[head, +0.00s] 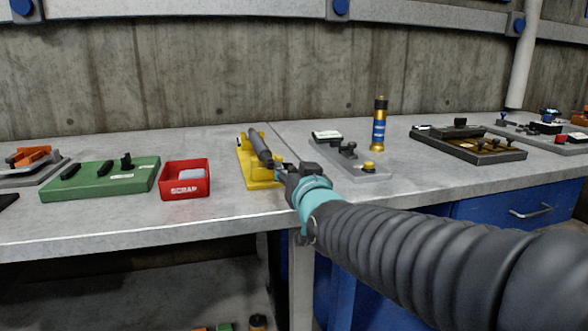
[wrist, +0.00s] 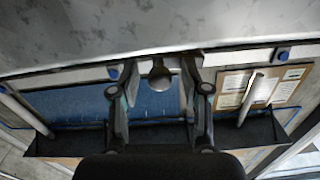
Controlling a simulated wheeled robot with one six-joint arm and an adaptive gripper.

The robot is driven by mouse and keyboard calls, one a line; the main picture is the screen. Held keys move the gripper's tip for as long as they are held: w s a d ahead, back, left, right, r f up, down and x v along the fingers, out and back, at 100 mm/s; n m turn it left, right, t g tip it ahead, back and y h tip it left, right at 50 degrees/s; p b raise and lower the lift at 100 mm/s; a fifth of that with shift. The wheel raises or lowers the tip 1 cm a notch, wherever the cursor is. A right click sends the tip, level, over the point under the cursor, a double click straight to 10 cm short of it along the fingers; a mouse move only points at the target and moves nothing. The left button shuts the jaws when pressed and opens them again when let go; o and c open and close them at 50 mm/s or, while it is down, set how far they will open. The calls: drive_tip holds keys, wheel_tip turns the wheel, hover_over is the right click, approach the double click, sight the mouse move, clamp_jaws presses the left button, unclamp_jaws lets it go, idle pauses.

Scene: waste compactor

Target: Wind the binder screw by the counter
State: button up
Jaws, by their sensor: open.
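A yellow stand (head: 264,178) on the bench carries a long dark grey cylinder (head: 259,146), tilted down toward the front. I cannot tell for sure whether this is the binder screw. My gripper (head: 281,173) is at the near end of the stand. Contact cannot be told. Right of the stand, a grey plate (head: 378,174) bears a white-topped box (head: 327,136), dark clamps and a yellow knob (head: 369,167). No counter reading is legible.
A red SCRAP bin (head: 185,191) and a green board (head: 100,190) stand left of the yellow stand. A dark tray (head: 467,145) is farther right. Bare bench (head: 75,228) lies along the front edge.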

clamp_jaws()
drive_tip(key=shift+f+b, duration=0.15)
drive_tip(key=shift+b, duration=0.3)
drive_tip(key=shift+f+m+b, duration=0.35)
drive_tip(key=shift+m+b, duration=0.35)
drive_tip(key=shift+b, duration=0.25)
drive_tip(key=m+b, duration=0.1)
drive_tip(key=f+m+b, duration=0.1)
drive_tip(key=b, duration=0.1)
drive_tip(key=shift+a+b, duration=0.15)
drive_tip(key=shift+b, duration=0.15)
drive_tip(key=m+b, duration=0.2)
drive_tip(key=m, duration=0.1)
drive_tip(key=shift+a+f+b, duration=0.25)
drive_tip(key=shift+f+b, duration=0.05)
drive_tip(key=shift+b, duration=0.1)
drive_tip(key=shift+s+a+f+m+b, duration=0.15)
drive_tip(key=shift+m+b, duration=0.4)
drive_tip(key=shift+m, duration=0.65)
drive_tip(key=shift+a, duration=0.1)
